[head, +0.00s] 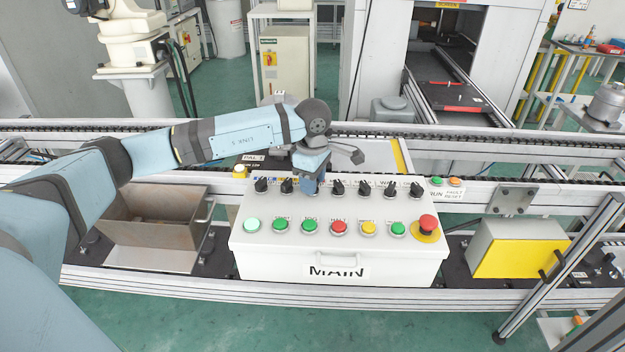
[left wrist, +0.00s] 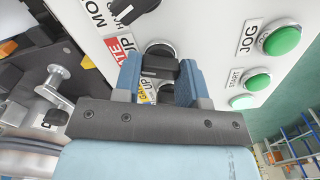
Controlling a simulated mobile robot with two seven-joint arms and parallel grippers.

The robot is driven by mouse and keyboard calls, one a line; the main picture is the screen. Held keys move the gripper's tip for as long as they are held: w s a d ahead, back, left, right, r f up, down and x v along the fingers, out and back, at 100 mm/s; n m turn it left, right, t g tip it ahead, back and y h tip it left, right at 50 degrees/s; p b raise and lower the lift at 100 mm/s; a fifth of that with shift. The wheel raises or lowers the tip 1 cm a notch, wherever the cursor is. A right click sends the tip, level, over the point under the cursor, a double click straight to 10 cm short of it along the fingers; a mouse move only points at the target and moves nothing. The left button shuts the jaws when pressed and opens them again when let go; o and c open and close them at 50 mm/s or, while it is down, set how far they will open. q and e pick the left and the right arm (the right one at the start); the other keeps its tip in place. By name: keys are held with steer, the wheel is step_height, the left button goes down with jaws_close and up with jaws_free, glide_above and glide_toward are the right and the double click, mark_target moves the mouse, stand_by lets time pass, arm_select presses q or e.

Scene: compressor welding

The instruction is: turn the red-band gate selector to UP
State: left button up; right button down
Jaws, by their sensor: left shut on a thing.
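The control panel (head: 255,258) marked MAIN carries a row of black selector knobs above a row of buttons. My left gripper (head: 311,190) reaches down onto that row from behind and hides one knob in the head view. In the left wrist view my left gripper (left wrist: 160,76) has its two blue fingers on either side of a black selector knob (left wrist: 160,50), shut on its handle. A red-band label (left wrist: 122,45) with GATE and UP lies beside this knob. A yellow-band label (left wrist: 145,92) shows partly between the fingers. The selector's exact pointing is unclear. My right gripper is not in view.
Selector knobs stand close on both sides, such as one (head: 287,187) to the left and one (head: 337,187) to the right. A red emergency button (head: 427,223) is at the panel's right. A metal bin (head: 150,245) stands left, a yellow-fronted box (head: 518,258) right.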

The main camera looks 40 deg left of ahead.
arm_select(q)
steer(key=o, duration=0.9)
steer(key=shift+r, duration=0.1)
step_height(320, 180, up, 14)
steer(key=shift+f, duration=0.1)
steer(key=shift+f, duration=0.1)
stand_by(0.4)
